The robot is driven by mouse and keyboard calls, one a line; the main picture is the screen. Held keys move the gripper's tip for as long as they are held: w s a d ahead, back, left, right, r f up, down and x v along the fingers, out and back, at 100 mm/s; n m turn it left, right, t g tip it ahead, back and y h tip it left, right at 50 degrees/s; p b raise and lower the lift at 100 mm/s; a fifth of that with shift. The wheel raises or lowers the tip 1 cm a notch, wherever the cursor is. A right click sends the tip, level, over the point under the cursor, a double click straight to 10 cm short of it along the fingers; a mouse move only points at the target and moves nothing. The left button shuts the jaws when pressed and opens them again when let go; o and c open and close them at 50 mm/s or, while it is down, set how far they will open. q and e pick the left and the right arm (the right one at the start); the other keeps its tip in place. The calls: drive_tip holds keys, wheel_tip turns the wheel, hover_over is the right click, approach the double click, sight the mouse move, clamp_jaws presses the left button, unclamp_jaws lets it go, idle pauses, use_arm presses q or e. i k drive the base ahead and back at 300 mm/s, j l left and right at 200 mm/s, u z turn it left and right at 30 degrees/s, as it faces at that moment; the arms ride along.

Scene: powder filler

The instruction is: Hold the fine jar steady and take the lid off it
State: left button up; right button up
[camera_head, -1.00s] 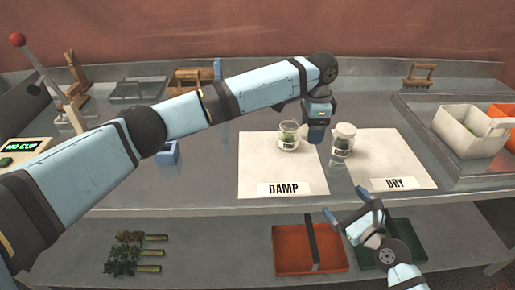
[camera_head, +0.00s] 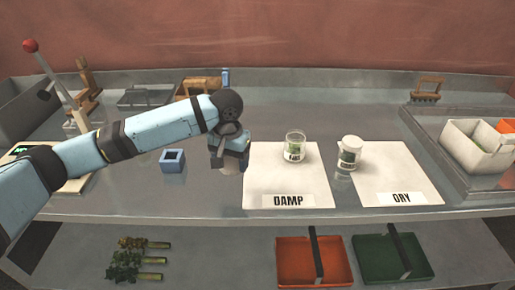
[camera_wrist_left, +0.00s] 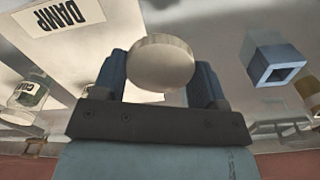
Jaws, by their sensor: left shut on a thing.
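My left gripper (camera_head: 230,160) is to the left of the DAMP sheet, above the bench. In the left wrist view its fingers are shut on a round cream lid (camera_wrist_left: 161,62). A clear glass jar (camera_head: 295,147) with green contents stands upright and open on the DAMP sheet (camera_head: 285,182), apart from my left gripper. My right gripper is out of view.
A small blue square holder (camera_head: 173,161) stands left of my left gripper. The DRY sheet (camera_head: 400,182) lies at the right, beside a tray with a white bin (camera_head: 478,146). Orange (camera_head: 300,262) and green (camera_head: 380,262) trays are on the lower shelf.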

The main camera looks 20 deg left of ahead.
sight(295, 142)
drive_tip(key=i+l, duration=0.2)
drive_tip(key=i, duration=0.2)
drive_tip(key=i+l+u, duration=0.1)
drive_tip(key=i, duration=0.35)
drive_tip(key=l, duration=0.1)
